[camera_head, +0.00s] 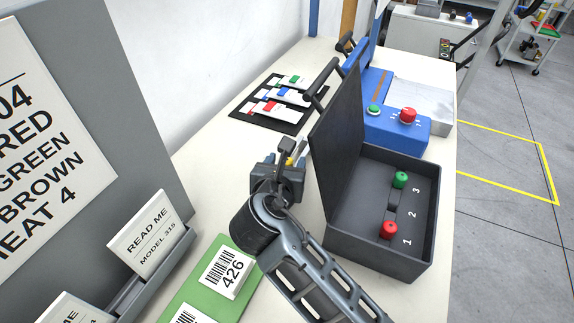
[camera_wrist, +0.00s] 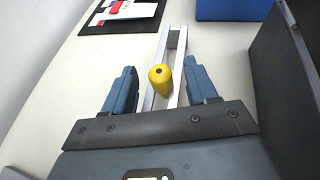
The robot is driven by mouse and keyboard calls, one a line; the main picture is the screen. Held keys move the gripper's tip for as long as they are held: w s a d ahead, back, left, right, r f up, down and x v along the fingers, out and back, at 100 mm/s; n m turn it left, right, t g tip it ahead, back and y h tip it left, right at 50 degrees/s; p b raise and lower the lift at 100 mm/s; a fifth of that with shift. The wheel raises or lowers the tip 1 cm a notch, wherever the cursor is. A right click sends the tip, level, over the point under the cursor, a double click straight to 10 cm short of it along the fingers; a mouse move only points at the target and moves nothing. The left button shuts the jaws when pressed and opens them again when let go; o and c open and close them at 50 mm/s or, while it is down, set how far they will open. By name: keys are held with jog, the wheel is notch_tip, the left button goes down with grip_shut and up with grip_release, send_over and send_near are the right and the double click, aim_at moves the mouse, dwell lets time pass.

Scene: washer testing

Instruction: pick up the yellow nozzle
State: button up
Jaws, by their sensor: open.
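The yellow nozzle (camera_wrist: 160,76) stands in the wrist view, with a dark hole in its top. It appears to sit on a narrow metal rack (camera_wrist: 177,42) with two parallel bars. My gripper (camera_wrist: 160,70) is open, with one blue finger left of the nozzle and one right of it. Gaps show on both sides, and I see no contact. In the head view my gripper (camera_head: 284,160) points down at the table left of the black case, and only a small bit of yellow shows there; the wrist hides most of it.
An open black case (camera_head: 378,250) with a red and a green nozzle stands close on the right, its raised lid (camera_head: 338,125) beside my gripper. A blue box with buttons (camera_head: 395,128) is behind it. A black tray with cards (camera_head: 255,117) lies at back left; a green board (camera_head: 212,277) is in front.

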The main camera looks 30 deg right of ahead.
grip_shut()
dwell(0.4)
jog(key=shift+r, duration=0.1)
